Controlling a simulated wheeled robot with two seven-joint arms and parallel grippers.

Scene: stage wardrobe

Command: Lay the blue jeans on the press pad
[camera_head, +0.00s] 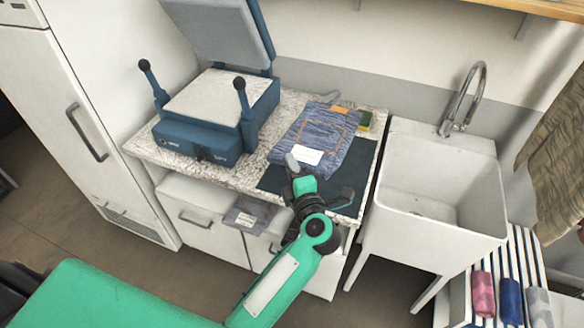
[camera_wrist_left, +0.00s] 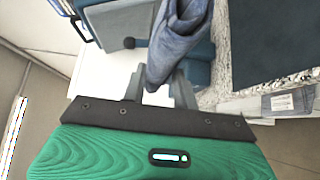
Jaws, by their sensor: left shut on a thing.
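The blue jeans (camera_head: 318,133), with orange stitching and a white label, show at the right of the press, over the dark mat (camera_head: 359,178). My left gripper (camera_head: 311,184) is at their near edge. In the left wrist view the jeans (camera_wrist_left: 180,45) run up as a bunched strip from between the fingers of the left gripper (camera_wrist_left: 158,92), which is shut on them. I cannot tell how much of them touches the mat. The press pad (camera_head: 207,95) is pale and bare, under a raised lid (camera_head: 215,32). My right gripper is not in view.
Two black-knobbed handles (camera_head: 241,84) rise at the front of the press. A white sink (camera_head: 440,190) with a tap stands at the right. A labelled grey piece (camera_head: 250,213) hangs at the counter's front.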

